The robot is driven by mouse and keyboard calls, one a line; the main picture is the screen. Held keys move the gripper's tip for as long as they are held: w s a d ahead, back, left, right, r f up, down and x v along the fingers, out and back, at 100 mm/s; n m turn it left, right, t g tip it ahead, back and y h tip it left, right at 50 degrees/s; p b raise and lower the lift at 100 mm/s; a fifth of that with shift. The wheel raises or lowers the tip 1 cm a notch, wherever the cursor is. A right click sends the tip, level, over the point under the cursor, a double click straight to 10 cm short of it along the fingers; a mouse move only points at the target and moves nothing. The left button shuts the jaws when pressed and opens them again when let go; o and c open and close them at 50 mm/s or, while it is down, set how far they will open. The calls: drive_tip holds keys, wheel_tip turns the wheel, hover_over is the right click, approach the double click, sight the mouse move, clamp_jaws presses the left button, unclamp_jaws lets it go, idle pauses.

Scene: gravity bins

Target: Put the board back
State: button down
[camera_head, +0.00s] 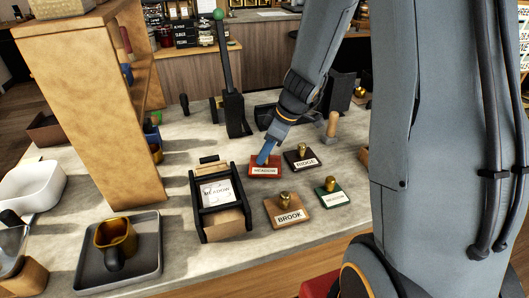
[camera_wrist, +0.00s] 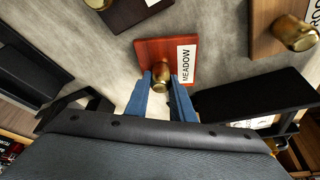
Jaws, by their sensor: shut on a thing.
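The red board labelled MEADOW (camera_head: 265,172) is among other name boards on the pale counter. It also shows in the wrist view (camera_wrist: 146,50), label up, with a brass knob (camera_wrist: 162,78). My gripper (camera_head: 264,158) comes down over it, its two blue fingers (camera_wrist: 161,90) shut on the knob. The board is flat, at or very near the counter; I cannot tell whether it touches. A black-framed stand (camera_head: 205,230) to its lower left holds a white card (camera_head: 216,192) that seems to read MEADOW.
A dark RIDGE board (camera_head: 294,163), a brown BROOK board (camera_head: 270,222) and a green board (camera_head: 340,200) lie close by. A grey tray (camera_head: 150,262) with a brass cup (camera_head: 116,240) is at lower left. A wooden shelf (camera_head: 95,110) rises at left.

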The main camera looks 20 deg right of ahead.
sight(274, 164)
drive_tip(key=shift+f+b, duration=0.35)
drive_tip(key=c, duration=1.4)
unclamp_jaws()
drive_tip(key=shift+c, duration=0.2)
drive_tip(key=shift+r, duration=0.1)
drive_tip(key=v, duration=0.7)
drive_tip(key=shift+r+b, duration=0.35)
drive_tip(key=shift+b, duration=0.05)
drive_tip(key=shift+s, duration=0.15)
